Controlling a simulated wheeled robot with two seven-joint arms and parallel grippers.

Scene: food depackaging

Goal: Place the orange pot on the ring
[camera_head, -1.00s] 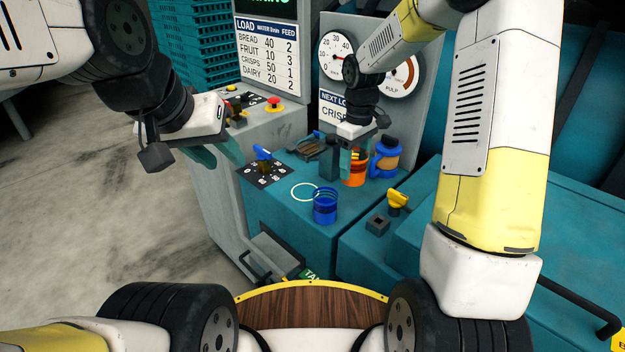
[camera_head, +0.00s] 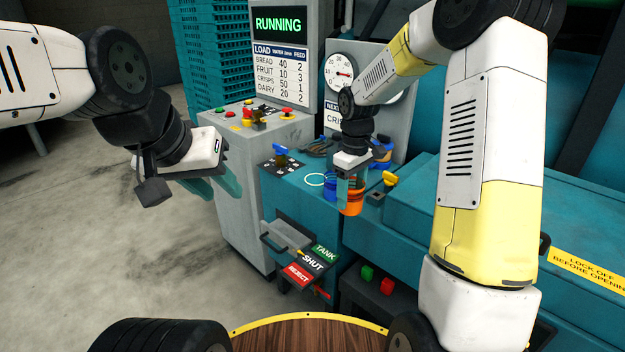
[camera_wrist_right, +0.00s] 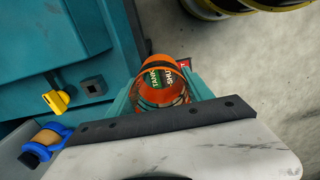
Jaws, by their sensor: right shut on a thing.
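The orange pot (camera_head: 352,203) is held in my right gripper (camera_head: 350,186), whose teal fingers are shut on it. In the right wrist view the pot (camera_wrist_right: 160,75) shows between the fingertips, and I look into its open top. In the head view it appears in front of the teal bench's front edge. The white ring (camera_head: 314,180) is marked on the bench top, left of the pot. A blue pot (camera_head: 329,187) stands just right of the ring, partly hidden by my right gripper. My left gripper (camera_head: 216,189) is open and empty, left of the bench.
A blue-handled dial (camera_head: 280,153) is left of the ring. A yellow knob (camera_head: 388,180) stands right of the pot. A blue-and-tan item (camera_head: 381,152) sits behind my gripper. A flap with TANK, SHUT and REJECT labels (camera_head: 312,262) is below.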

